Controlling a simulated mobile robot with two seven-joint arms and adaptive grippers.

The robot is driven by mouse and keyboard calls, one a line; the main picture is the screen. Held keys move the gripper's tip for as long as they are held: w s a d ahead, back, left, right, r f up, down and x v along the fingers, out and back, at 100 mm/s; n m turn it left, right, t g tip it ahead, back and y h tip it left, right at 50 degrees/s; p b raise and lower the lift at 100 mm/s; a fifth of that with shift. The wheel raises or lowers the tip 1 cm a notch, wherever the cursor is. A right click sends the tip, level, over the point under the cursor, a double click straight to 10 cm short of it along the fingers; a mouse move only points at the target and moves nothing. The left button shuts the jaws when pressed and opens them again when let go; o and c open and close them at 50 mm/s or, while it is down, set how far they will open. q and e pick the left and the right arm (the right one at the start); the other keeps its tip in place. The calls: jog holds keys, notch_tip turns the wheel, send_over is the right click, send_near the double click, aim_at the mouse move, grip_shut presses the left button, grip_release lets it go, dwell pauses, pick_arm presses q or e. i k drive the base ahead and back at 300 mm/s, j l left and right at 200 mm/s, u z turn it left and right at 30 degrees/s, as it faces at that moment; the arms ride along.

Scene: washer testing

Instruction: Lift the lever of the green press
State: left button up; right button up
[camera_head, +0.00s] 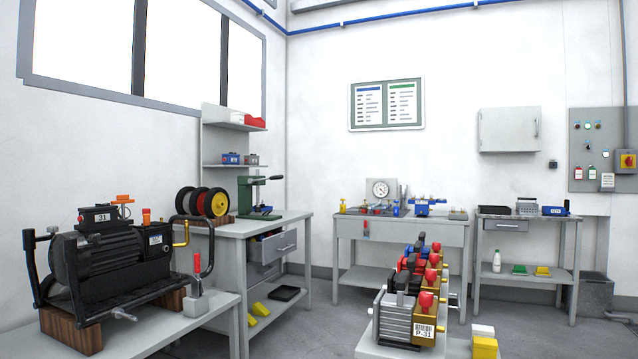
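The green press (246,196) stands on the grey workbench (238,231) left of centre, near the corner of the room. Its upright green column rises from a green base. Its lever (268,178) sticks out to the right from the top and ends in a dark knob; it looks about level. Neither of my grippers shows in the head view. Nothing touches the press.
Wheels (205,202) stand left of the press on the same bench. A large black pump (105,255) sits on a nearer table at left. Several small pumps (405,310) stand on a low stand at front centre. Free floor lies between.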

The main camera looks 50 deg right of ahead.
aim_at(278, 177)
jog(key=z, duration=1.5)
jog(key=i+j+u, duration=0.15)
jog(key=i+u, duration=0.15)
jog(key=i, duration=0.55)
jog(key=i+z, duration=0.15)
jog(key=i, duration=0.4)
jog(key=i+j+z, duration=0.1)
jog(key=i, duration=0.45)
jog(key=i+j+z, duration=0.15)
jog(key=i, duration=0.35)
jog(key=j, duration=0.1)
